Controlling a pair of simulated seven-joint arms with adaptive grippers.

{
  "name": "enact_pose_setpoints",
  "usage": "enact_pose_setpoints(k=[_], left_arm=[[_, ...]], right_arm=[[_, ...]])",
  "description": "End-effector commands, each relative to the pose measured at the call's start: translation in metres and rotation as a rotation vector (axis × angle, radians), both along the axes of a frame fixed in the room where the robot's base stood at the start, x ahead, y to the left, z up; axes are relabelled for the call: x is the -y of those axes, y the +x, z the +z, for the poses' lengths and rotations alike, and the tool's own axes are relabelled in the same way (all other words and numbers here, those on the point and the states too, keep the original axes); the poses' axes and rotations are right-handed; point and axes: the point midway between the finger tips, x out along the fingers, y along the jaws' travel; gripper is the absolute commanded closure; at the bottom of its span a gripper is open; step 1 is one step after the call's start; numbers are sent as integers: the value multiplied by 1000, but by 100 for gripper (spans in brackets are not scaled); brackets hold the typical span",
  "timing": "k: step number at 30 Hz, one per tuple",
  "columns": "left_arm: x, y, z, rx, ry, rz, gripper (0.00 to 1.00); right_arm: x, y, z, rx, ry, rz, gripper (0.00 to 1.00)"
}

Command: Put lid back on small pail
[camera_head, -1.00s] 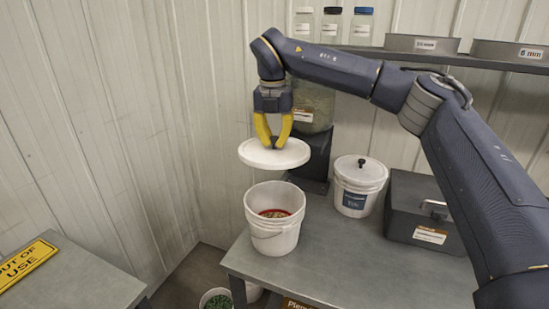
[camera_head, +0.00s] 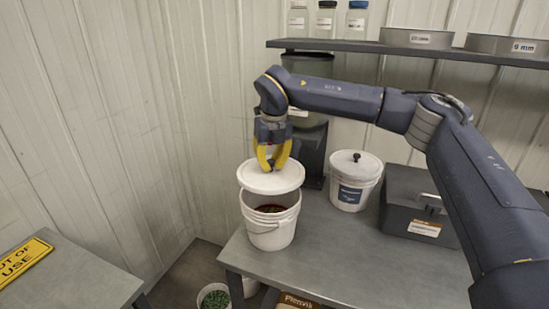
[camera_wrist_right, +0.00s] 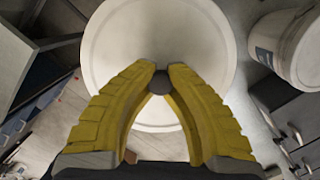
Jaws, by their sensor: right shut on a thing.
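The white round lid (camera_head: 258,180) hangs from my right gripper (camera_head: 270,168), whose yellow fingers are shut on the small dark knob at its centre. In the right wrist view the fingers (camera_wrist_right: 161,75) close around that knob, and the lid (camera_wrist_right: 155,35) fills the space beyond them. The small white pail (camera_head: 270,233) stands upright on the grey table under the lid. The lid is slightly above the pail and covers the far part of its opening. Reddish-brown contents show through the near gap. Whether the lid's far edge touches the rim is hidden. My left gripper is out of view.
Another white pail (camera_head: 352,182) with a closed lid stands right of the open one, beside a dark grey case (camera_head: 418,208). A shelf (camera_head: 400,50) with bottles and metal pans runs behind. A bucket of green contents (camera_head: 214,298) sits below the table's left edge.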

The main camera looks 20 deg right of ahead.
Motion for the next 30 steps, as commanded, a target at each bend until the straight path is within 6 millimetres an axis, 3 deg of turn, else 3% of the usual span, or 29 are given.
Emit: enact_pose_setpoints(k=[30], left_arm=[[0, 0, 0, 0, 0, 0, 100]], right_arm=[[-1, 2, -60, 7, 0, 20, 100]])
